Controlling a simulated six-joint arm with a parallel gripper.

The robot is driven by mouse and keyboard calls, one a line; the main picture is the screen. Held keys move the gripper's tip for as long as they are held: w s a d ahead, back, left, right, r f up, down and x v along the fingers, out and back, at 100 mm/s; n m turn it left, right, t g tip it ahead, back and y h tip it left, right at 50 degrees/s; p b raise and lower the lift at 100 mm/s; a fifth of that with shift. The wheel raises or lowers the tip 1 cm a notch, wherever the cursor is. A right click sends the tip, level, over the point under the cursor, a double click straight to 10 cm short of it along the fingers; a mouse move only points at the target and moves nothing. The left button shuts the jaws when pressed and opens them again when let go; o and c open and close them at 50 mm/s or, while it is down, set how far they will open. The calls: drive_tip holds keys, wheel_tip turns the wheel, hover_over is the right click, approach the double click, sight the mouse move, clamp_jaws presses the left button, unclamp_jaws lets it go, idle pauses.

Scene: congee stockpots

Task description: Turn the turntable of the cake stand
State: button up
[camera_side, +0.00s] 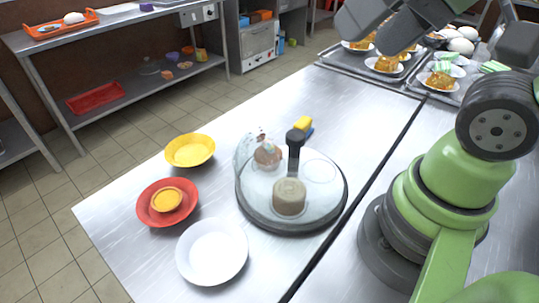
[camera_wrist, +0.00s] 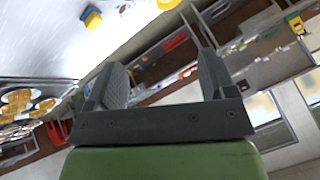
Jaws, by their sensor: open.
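The cake stand (camera_side: 337,204) sits on the steel counter in the side view. It has a round dark base, a clear cover and a dark upright handle (camera_side: 295,142). A light brown cake (camera_side: 289,196) and a darker topped cake (camera_side: 267,155) are on it, with a pale round plate at its right. The turntable's edge is hard to tell from the base. My gripper (camera_wrist: 161,61) is open and empty in the wrist view, well away from the stand.
A yellow bowl (camera_side: 190,151), a red bowl (camera_side: 149,211) holding a small orange one, and a white bowl (camera_side: 212,251) stand left of the stand. A yellow and blue item (camera_side: 304,126) lies behind it. Trays of plated food (camera_side: 432,97) are at the back right.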

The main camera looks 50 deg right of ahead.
drive_tip(key=shift+c, duration=0.2)
drive_tip(key=shift+c, duration=1.2)
drive_tip(key=g, duration=0.6)
hover_over(296, 134)
drive_tip(key=s, duration=0.2)
drive_tip(key=x, duration=0.2)
drive_tip(key=w+d+f+n+g, duration=0.1)
drive_tip(key=w+f+g, duration=0.5)
drive_tip(key=f, duration=0.2)
drive_tip(key=shift+t+h, duration=0.3)
drive_tip(key=shift+h, duration=0.1)
drive_tip(key=x, duration=1)
drive_tip(key=shift+s+d+r, duration=0.1)
drive_tip(key=shift+s+d, duration=0.05)
drive_tip(key=shift+d, duration=0.05)
clamp_jaws()
